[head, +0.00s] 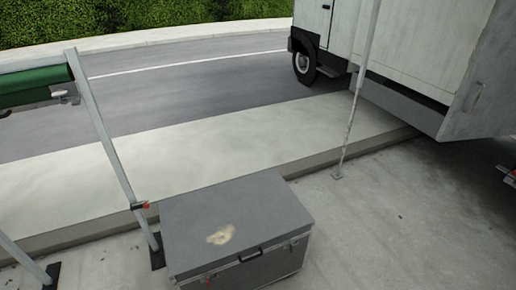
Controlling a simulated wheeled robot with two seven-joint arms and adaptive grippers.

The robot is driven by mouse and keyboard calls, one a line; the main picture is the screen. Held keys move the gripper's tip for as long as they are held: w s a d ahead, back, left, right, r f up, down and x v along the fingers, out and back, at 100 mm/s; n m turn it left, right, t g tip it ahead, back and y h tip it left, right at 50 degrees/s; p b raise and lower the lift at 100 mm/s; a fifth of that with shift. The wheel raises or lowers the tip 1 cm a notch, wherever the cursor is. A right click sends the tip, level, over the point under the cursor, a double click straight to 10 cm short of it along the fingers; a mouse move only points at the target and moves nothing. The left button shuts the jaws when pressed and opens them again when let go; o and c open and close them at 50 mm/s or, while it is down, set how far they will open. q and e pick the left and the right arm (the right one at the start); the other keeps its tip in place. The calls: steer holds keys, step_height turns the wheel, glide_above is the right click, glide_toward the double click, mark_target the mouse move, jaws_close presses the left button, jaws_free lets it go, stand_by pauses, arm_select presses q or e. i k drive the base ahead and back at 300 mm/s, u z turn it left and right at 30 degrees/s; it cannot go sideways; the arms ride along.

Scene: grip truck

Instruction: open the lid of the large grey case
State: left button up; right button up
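The large grey case (240,215) stands on the concrete ground at the bottom middle of the head view. Its lid is shut. The flat lid top has a pale worn patch. A dark handle (250,255) is on the front face, with latches near the front corners. The lower front of the case is partly cut off by the picture's bottom edge. Neither of my grippers can be seen.
Metal poles on dark feet (157,250) stand close to the case's left side, with a green roll (35,88) above. A thin pole (355,100) stands behind right. A white truck (400,45) is parked beyond the kerb.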

mark_target(205, 231)
steer(key=k, duration=0.5)
steer(key=u, duration=1.5)
steer(key=i, duration=0.85)
steer(key=z, duration=1.5)
